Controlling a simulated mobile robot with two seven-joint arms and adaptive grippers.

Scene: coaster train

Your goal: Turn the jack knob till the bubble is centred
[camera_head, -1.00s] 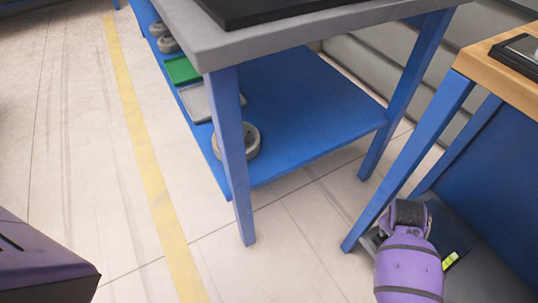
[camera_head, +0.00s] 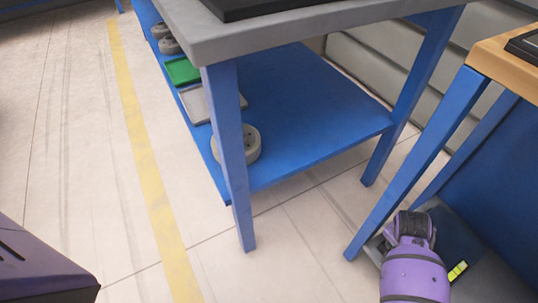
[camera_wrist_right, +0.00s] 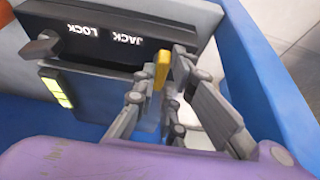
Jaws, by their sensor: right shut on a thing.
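The jack knob (camera_wrist_right: 162,70), with a yellow part showing, is between the fingers of my right gripper (camera_wrist_right: 167,80) in the right wrist view. The gripper is shut on it, and the fingers hide most of the knob. The knob is by the word JACK on a dark panel (camera_wrist_right: 120,55). A yellow-green level vial (camera_wrist_right: 56,92) with dark lines is on the block's face below the panel's left part. It also shows small in the head view (camera_head: 457,271). I cannot make out where its bubble lies. My left gripper is not in view.
A dark lever (camera_wrist_right: 42,47) is by the word LOCK. A blue wall (camera_wrist_right: 270,75) stands close at the gripper's right. In the head view, a wooden-topped bench (camera_head: 500,55) and a blue-shelved grey table (camera_head: 320,115) stand over open floor (camera_head: 290,245).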

